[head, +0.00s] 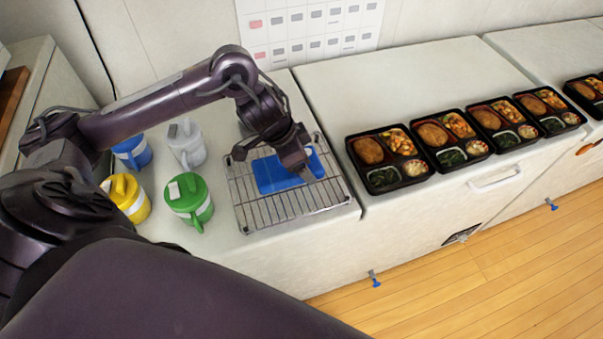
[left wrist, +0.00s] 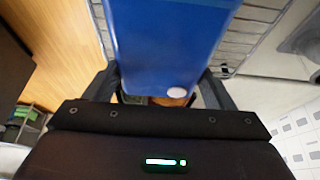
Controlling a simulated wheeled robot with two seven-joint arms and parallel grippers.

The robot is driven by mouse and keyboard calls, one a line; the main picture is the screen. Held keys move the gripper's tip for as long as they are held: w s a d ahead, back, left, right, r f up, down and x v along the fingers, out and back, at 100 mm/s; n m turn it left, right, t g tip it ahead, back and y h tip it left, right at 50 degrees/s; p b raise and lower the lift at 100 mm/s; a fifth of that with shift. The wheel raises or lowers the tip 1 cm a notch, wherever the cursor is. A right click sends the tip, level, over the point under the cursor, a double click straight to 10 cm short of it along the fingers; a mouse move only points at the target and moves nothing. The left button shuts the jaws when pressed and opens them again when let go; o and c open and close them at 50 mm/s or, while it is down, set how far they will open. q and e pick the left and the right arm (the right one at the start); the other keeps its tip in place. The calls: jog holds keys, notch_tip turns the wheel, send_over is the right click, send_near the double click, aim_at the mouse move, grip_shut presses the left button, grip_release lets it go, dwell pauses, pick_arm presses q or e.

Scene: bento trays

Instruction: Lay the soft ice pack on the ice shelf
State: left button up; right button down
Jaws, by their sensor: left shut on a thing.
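The soft ice pack (head: 277,175) is a flat blue slab over the wire ice shelf (head: 250,213) in the head view. It lies about level with the shelf, but I cannot tell whether it touches the wires. My left gripper (head: 303,172) reaches down from above and is shut on the pack near its right end. In the left wrist view the blue pack (left wrist: 168,40) runs between the two fingers (left wrist: 160,88), with the shelf's wires (left wrist: 243,38) behind it. My right gripper is not in view.
Left of the shelf stand several jugs: blue (head: 133,152), white (head: 187,145), yellow (head: 126,198) and green (head: 188,200). To the right, a row of filled black bento trays (head: 374,178) sits on the white counter (head: 385,85). A wall calendar (head: 310,25) hangs behind.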

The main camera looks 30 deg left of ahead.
pick_arm(q)
jog(key=shift+f, duration=0.3)
jog(key=shift+s+f, duration=0.1)
jog(key=shift+f, duration=0.25)
notch_tip(320, 180, down, 4)
jog(key=shift+r, duration=0.25)
jog(key=shift+f, duration=0.1)
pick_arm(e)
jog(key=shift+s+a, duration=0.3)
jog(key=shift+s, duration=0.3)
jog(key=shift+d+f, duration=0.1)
pick_arm(q)
jog(key=o, duration=0.7)
jog(key=shift+f, duration=0.15)
jog(key=o, duration=0.5)
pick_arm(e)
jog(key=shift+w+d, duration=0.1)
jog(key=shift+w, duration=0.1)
